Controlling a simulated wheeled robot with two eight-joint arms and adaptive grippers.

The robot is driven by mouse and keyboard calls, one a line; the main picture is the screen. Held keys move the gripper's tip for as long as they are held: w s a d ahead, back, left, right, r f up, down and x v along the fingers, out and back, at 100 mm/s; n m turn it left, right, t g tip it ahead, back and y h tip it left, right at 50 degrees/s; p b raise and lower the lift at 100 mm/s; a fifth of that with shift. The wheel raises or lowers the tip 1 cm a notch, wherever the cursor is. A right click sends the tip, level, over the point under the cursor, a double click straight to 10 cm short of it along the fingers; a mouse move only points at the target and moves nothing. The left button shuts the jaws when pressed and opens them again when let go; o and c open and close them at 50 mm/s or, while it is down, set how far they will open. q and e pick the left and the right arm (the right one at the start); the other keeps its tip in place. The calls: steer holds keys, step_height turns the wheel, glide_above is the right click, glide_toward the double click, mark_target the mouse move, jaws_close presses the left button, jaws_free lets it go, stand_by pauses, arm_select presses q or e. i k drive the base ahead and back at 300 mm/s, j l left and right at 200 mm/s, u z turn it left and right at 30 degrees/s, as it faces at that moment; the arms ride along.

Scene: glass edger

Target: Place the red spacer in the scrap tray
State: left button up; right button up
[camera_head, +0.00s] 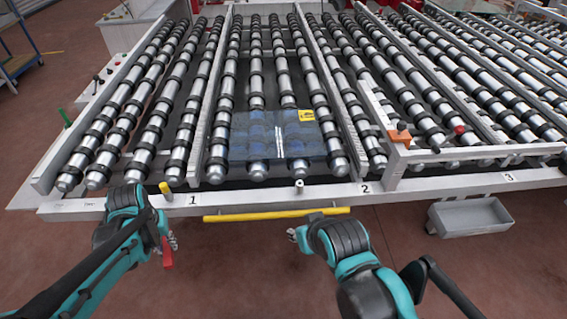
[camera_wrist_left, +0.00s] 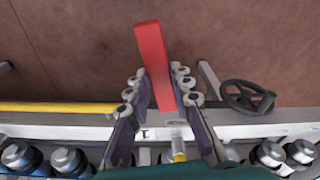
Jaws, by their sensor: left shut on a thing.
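The red spacer (camera_head: 167,252) is a short red bar held in my left gripper (camera_head: 169,241), in front of the conveyor's front rail near label 1. In the left wrist view the red spacer (camera_wrist_left: 153,58) sticks out between the two fingers of my left gripper (camera_wrist_left: 158,90), which is shut on it. A grey open bin (camera_head: 472,221), which looks like the scrap tray, sits at the right, below the front rail near label 3. It looks empty. My right gripper (camera_head: 293,234) is below the yellow bar; its fingers are mostly hidden.
A roller conveyor (camera_head: 254,75) with a white front rail (camera_head: 275,196) fills the space ahead. A glass sheet (camera_head: 252,135) lies on its rollers. A yellow bar (camera_head: 275,214) runs along the rail. A handwheel (camera_wrist_left: 248,97) shows in the left wrist view. Red floor is open at front right.

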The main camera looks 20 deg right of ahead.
mark_target(467, 221)
steer(key=l+z, duration=0.15)
steer(key=z, duration=0.35)
steer(key=l+z, duration=0.2)
steer(key=z, duration=0.3)
steer(key=l+z, duration=0.15)
steer(key=z, duration=0.35)
steer(key=i+l, duration=0.15)
steer(key=l, duration=0.2)
steer(key=i+l, duration=0.15)
steer(key=l, duration=0.25)
steer(key=i+l, duration=0.15)
steer(key=l, duration=0.2)
steer(key=i+l, duration=0.15)
steer(key=l, duration=0.25)
steer(key=i+l, duration=0.15)
steer(key=l, duration=0.2)
steer(key=i+l, duration=0.15)
steer(key=l, duration=0.2)
steer(key=i+l, duration=0.15)
steer(key=l, duration=0.25)
steer(key=i+l, duration=0.1)
steer(key=l, duration=0.25)
